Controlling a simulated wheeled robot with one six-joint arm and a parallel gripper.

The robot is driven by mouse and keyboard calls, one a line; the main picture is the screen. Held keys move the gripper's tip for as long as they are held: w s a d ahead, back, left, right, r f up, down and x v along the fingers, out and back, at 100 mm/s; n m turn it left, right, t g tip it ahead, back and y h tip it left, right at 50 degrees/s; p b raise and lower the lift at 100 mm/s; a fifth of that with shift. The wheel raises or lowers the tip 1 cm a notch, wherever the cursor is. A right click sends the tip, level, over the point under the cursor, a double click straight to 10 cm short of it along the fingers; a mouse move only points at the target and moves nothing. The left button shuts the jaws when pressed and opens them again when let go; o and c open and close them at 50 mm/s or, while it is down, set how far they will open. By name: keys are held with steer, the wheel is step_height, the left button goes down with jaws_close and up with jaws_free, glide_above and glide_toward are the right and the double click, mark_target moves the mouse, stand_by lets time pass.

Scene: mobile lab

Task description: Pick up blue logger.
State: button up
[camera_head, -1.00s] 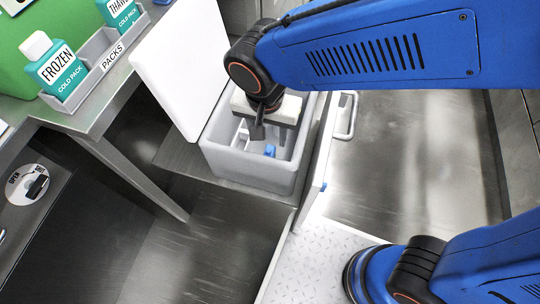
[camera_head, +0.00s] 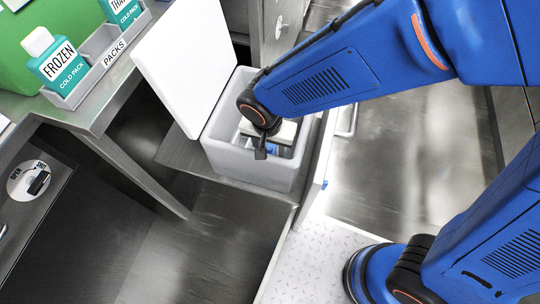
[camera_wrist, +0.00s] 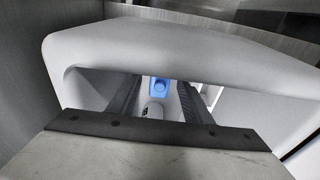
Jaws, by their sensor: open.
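The blue logger (camera_wrist: 160,86) lies inside the grey open-topped box, with a white rounded piece just in front of it in the wrist view. A small patch of blue (camera_head: 272,146) shows inside the box in the head view, mostly hidden by my arm and gripper. My gripper (camera_wrist: 156,118) is open and reaches down into the box. In the wrist view its two dark fingers stand on either side of the logger, which appears between them and farther on. I cannot tell whether the fingers touch it.
The box (camera_head: 240,165) has a white lid (camera_head: 186,62) standing open at its left. Its walls are close around my gripper. At upper left, a metal table holds a grey rack (camera_head: 98,66) labelled PACKS with teal cold-pack bottles (camera_head: 60,62).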

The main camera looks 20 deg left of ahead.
steer(key=shift+w+f, duration=0.1)
steer(key=shift+f, duration=0.5)
steer(key=shift+c, duration=0.6)
jaws_close()
